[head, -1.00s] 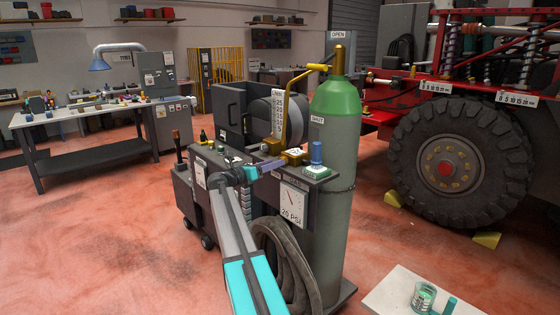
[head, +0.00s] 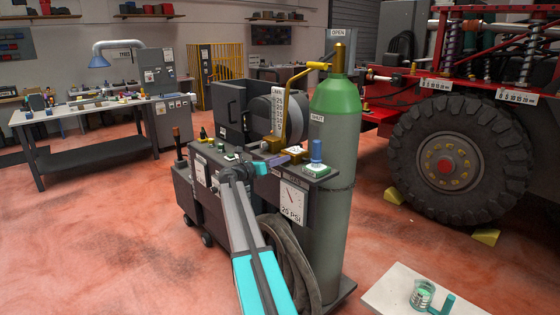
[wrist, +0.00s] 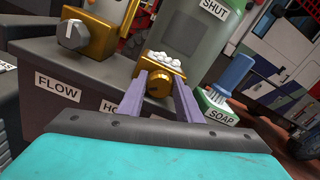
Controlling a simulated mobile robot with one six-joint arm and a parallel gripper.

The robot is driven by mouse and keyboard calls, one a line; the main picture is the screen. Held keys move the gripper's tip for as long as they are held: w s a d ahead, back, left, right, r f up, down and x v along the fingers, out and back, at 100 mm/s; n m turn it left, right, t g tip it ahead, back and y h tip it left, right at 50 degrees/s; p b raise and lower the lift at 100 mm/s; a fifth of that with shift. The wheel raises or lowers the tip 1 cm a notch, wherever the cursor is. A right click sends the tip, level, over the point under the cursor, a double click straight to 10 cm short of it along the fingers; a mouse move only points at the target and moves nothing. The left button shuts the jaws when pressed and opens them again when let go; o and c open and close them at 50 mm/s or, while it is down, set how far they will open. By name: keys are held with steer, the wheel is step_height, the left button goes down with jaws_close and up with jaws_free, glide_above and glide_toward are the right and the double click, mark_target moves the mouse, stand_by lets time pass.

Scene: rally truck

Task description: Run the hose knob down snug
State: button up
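The hose knob (wrist: 158,86), a round brass knob with a slot, sits on the front of a brass block (wrist: 163,68) above a partly hidden label beginning "HO". White bubble-like beads lie on top of the block. My gripper (wrist: 160,80) points at the knob, with one purple finger on each side of it. The fingertips are level with the knob's sides or very close; I cannot tell whether they press on it. In the head view my gripper (head: 283,158) is at the cart's top, just left of the brass block (head: 295,152).
A soap holder with a blue-handled brush (wrist: 236,75) stands close to the right. A grey FLOW knob (wrist: 73,35) is at left. The green cylinder (head: 338,96) rises behind. A gauge plate (head: 293,201) hangs below. A coiled hose (head: 290,255) lies beside my arm.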

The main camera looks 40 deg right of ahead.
steer(key=shift+m+b, duration=0.4)
steer(key=m+b, duration=0.3)
steer(key=shift+s+f, duration=0.1)
steer(key=shift+f, duration=0.05)
steer(key=shift+m+b, duration=1.35)
steer(key=shift+m, duration=0.65)
steer(key=shift+s, duration=0.1)
steer(key=o, duration=1)
steer(key=shift+o, duration=0.2)
steer(key=shift+a, duration=0.1)
steer(key=w+a+b, duration=0.1)
steer(key=a+b, duration=0.1)
steer(key=a, duration=1.1)
steer(key=shift+a, duration=0.35)
